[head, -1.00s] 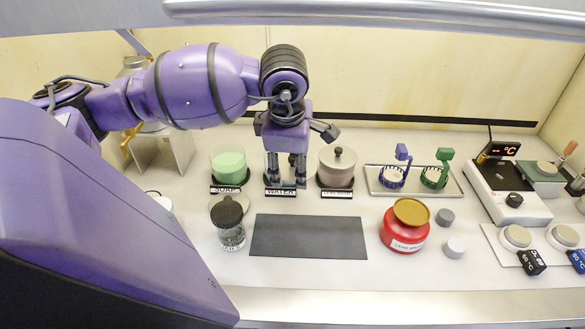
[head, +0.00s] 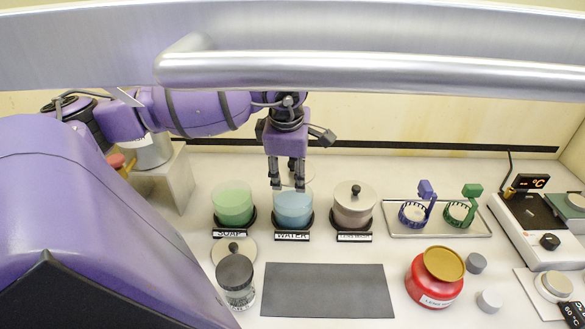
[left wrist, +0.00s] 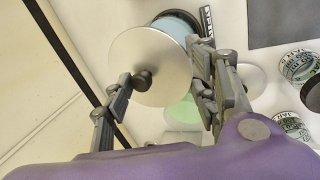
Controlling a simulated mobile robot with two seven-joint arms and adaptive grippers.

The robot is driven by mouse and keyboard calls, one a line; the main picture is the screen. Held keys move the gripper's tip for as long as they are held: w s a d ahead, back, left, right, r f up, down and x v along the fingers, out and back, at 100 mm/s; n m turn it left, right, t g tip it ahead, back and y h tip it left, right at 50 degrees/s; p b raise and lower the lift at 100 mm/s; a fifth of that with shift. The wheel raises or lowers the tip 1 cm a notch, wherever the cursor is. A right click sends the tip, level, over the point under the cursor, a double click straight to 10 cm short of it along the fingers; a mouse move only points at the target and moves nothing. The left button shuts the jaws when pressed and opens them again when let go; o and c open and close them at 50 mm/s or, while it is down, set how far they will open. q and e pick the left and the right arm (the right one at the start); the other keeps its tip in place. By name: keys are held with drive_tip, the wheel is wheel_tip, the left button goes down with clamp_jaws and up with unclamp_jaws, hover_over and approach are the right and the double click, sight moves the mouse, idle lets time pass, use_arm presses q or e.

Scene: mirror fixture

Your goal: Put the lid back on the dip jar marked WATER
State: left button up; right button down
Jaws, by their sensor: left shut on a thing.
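The jar marked WATER (head: 293,208) stands open in the back row with pale blue liquid, between the SOAP jar and a lidded jar. My left gripper (head: 287,187) points down over its back rim. It is shut on a round metal lid (left wrist: 158,66) with a dark knob, large in the left wrist view. In the head view the fingers partly hide this lid. In the left wrist view the lid overlaps the blue jar (left wrist: 178,20), and the left gripper (left wrist: 162,74) reaches in from below. I cannot tell whether lid and jar touch. My right gripper is not in view.
The open SOAP jar (head: 233,206) is at left, the lidded jar (head: 353,208) at right. Another lid (head: 222,249) lies before SOAP, by a dark-capped glass jar (head: 236,283). A grey mat (head: 328,290) lies clear in front. A red jar (head: 432,280) stands right of it.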

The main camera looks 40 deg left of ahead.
sight(291, 179)
use_arm(q)
drive_tip(key=shift+s+d+f, duration=0.1)
drive_tip(key=shift+d+f, duration=0.1)
drive_tip(key=shift+f, duration=0.45)
wheel_tip(291, 179, down, 3)
drive_tip(key=shift+f+b, duration=0.2)
drive_tip(key=shift+b, duration=0.35)
drive_tip(key=shift+a+f, duration=0.1)
drive_tip(key=shift+f, duration=0.7)
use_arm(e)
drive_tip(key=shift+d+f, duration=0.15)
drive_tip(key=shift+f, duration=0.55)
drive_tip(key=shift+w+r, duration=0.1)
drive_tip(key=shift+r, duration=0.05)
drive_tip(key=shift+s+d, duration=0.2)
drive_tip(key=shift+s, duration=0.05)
